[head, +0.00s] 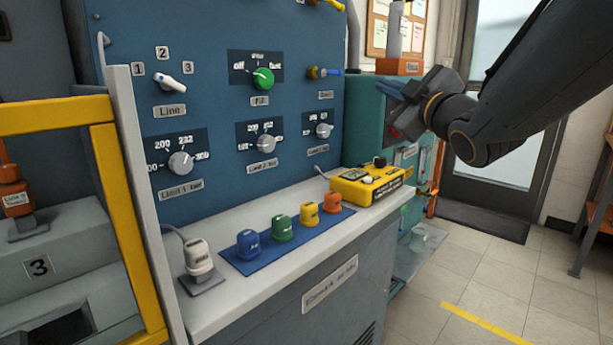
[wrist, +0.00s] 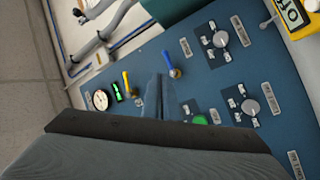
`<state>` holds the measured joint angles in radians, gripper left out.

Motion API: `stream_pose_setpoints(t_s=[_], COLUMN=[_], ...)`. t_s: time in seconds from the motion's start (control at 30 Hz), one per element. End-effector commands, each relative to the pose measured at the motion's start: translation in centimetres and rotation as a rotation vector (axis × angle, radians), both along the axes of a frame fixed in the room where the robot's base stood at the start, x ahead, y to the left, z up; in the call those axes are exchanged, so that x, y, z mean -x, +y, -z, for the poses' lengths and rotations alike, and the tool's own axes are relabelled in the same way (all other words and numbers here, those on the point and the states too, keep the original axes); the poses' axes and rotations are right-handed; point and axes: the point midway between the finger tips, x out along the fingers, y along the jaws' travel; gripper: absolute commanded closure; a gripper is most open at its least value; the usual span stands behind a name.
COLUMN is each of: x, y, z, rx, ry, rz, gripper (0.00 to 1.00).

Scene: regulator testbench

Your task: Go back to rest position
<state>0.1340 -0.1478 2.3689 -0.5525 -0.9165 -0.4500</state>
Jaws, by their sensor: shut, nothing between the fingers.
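My gripper (head: 391,90) is at the upper right of the head view, in front of the teal cabinet and to the right of the blue panel (head: 215,110). Its fingers are together and empty, pointing left towards the panel. In the wrist view the shut fingers (wrist: 158,92) show against the panel. The panel carries a white Line selector (head: 170,82), a green knob (head: 263,79), several grey knobs including the lower left one (head: 181,163), and a blue-handled valve (head: 328,72). In the wrist view a yellow-handled valve (wrist: 127,82) and a round gauge (wrist: 101,100) also show.
On the grey ledge a blue mat (head: 240,267) holds blue, green, yellow and orange caps. A white plug-like piece (head: 198,258) stands left of it, and a yellow box (head: 365,186) right. A yellow frame (head: 105,180) borders the left. The floor at right is open.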

Motion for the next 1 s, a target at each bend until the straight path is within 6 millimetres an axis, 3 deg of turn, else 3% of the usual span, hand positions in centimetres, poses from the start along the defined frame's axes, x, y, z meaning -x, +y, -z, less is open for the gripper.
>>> stream_pose_setpoints(t_s=[0.13, 0.27, 0.47, 0.6, 0.8, 1.0], x=[0.1, 2.2, 9.0, 15.6, 23.2, 29.4], y=[0.6, 1.3, 3.1, 4.6, 6.0, 7.0], z=[6.3, 12.8, 22.0, 26.8, 30.0, 31.2], rx=[-0.089, -0.170, -0.271, -0.310, -0.323, -0.313], ry=[0.273, 0.541, 0.960, 1.235, 1.505, 1.704], rz=[0.085, 0.171, 0.304, 0.397, 0.494, 0.570], gripper=[1.00, 1.00, 1.00, 1.00, 1.00, 1.00])
